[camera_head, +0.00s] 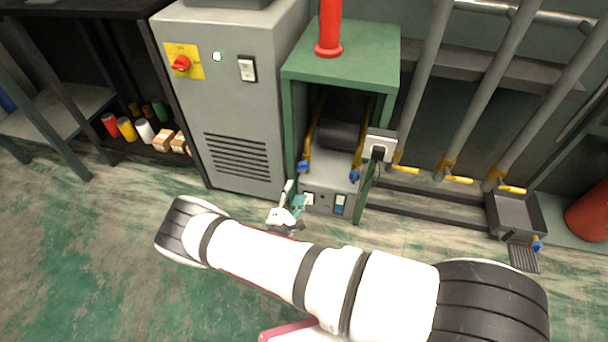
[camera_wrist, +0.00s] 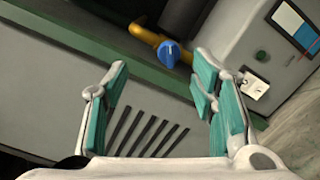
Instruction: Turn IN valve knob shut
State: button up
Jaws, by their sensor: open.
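Two blue valve knobs sit on yellow pipes at the front of the grey unit in the green frame: a left knob (camera_head: 303,166) and a right knob (camera_head: 355,177). I cannot read which one is marked IN. In the wrist view one blue knob (camera_wrist: 169,54) on a yellow pipe (camera_wrist: 146,34) shows beyond the fingertips, apparently the left one. My gripper (camera_head: 295,199) is in front of and below the left knob; it also shows in the wrist view (camera_wrist: 161,78). Its teal-padded fingers are spread and empty, apart from the knob.
The grey unit (camera_head: 318,193) has a switch and a white tag (camera_wrist: 254,86) near my right finger. A grey cabinet (camera_head: 235,105) with a red switch stands left. The green frame (camera_head: 291,120) surrounds the unit. Pipes with yellow handles (camera_head: 459,180) are at right. The floor in front is clear.

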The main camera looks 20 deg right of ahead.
aim_at(303, 170)
jog(key=shift+n+t+y, duration=0.3)
jog(key=shift+n+y, duration=0.2)
jog(key=shift+n, duration=0.1)
jog(key=shift+f+b+x, duration=0.4)
jog(key=shift+b+x, duration=0.55)
jog(key=shift+x, duration=1.25)
jog(key=shift+f+b+x, duration=0.4)
jog(key=shift+b+x, duration=0.5)
jog(key=shift+x, duration=1.35)
jog(key=shift+f+b+x, duration=0.4)
jog(key=shift+b+x, duration=0.55)
jog(key=shift+x, duration=1.25)
jog(key=shift+a, duration=0.1)
jog(key=c, duration=1.1)
